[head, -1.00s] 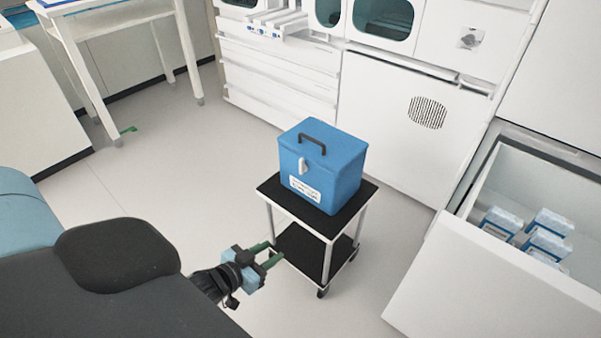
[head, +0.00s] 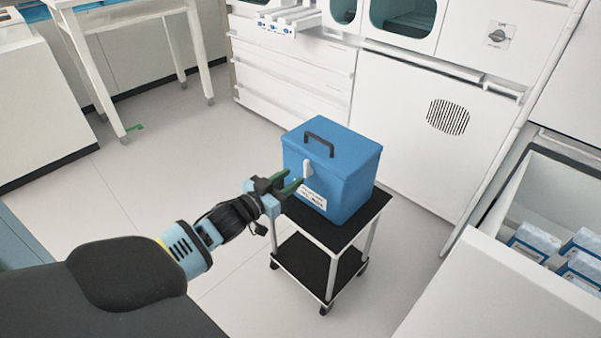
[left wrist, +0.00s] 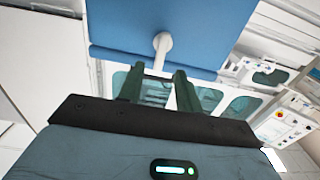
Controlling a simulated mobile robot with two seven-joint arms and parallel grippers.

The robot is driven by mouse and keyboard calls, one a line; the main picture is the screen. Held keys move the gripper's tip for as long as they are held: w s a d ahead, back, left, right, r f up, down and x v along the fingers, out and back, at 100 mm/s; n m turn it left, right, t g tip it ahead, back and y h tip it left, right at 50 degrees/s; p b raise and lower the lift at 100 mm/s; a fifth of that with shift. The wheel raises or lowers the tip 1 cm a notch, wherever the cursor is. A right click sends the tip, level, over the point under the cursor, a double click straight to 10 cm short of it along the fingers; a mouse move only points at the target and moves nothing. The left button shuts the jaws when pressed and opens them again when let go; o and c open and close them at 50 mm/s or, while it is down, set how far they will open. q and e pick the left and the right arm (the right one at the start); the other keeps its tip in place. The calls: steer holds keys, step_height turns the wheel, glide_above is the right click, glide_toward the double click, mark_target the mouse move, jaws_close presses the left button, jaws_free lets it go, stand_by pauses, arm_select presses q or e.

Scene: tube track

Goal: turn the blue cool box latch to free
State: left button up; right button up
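The blue cool box (head: 345,180) stands on a small black-topped trolley (head: 355,228), with a dark handle on its lid. Its white latch (head: 308,168) is on the front face near the lid; it also shows in the left wrist view (left wrist: 162,46), hanging from the blue surface (left wrist: 205,35). My left gripper (head: 295,184) is in front of the box, close to the latch. In the left wrist view its two green fingers (left wrist: 158,84) are apart with nothing between them, and the latch lies just beyond their tips. My right gripper is not in view.
An open white drawer (head: 500,235) with blue-and-white cartons (head: 535,240) is at the right. White cabinets (head: 420,150) stand behind the trolley. A white table (head: 125,15) is at the back left.

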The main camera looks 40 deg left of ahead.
mark_target(305, 169)
arm_select(q)
steer(key=shift+w+d+b, duration=0.15)
steer(key=shift+w+b, duration=0.25)
steer(key=shift+w, duration=1.9)
jaws_close()
